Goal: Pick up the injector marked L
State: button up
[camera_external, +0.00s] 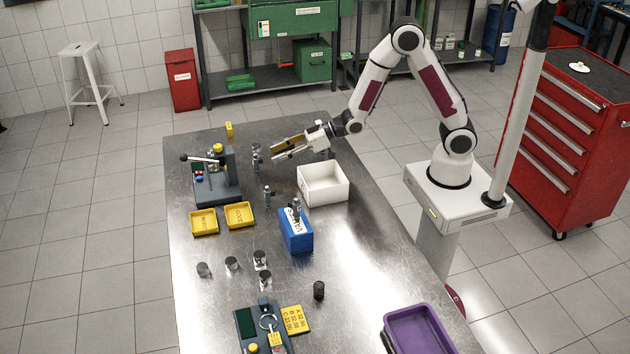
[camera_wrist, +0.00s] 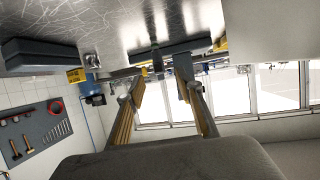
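Small dark and silver upright parts that look like injectors stand on the steel table. One is at the far side (camera_external: 256,158), one nearer the middle (camera_external: 268,195), and one at the blue box (camera_external: 297,208). No letter L can be read on any of them. My gripper (camera_external: 276,149) is open, above the table just right of the farthest injector. In the wrist view, the two fingers (camera_wrist: 160,92) are apart. A dark upright part (camera_wrist: 157,60), probably an injector, appears beyond and between them, not touching as far as I can tell.
A white open box (camera_external: 323,196) stands below and right of my gripper. Left is a grey press fixture (camera_external: 216,180) with yellow trays (camera_external: 204,233) in front. The blue box (camera_external: 296,244), metal cylinders (camera_external: 232,264) and a purple tray (camera_external: 418,318) are nearer. Bare table lies between.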

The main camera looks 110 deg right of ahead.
aim_at(259, 160)
jog(key=shift+x, duration=1.1)
jog(key=shift+w, duration=0.2)
jog(key=shift+f, duration=0.1)
jog(key=shift+r+x, duration=0.15)
jog(key=shift+x, duration=0.65)
jog(key=shift+r+x, duration=0.1)
jog(key=shift+x, duration=1.8)
jog(key=shift+d+r, duration=0.1)
jog(key=shift+d, duration=0.05)
jog(key=shift+c, duration=0.4)
grip_shut()
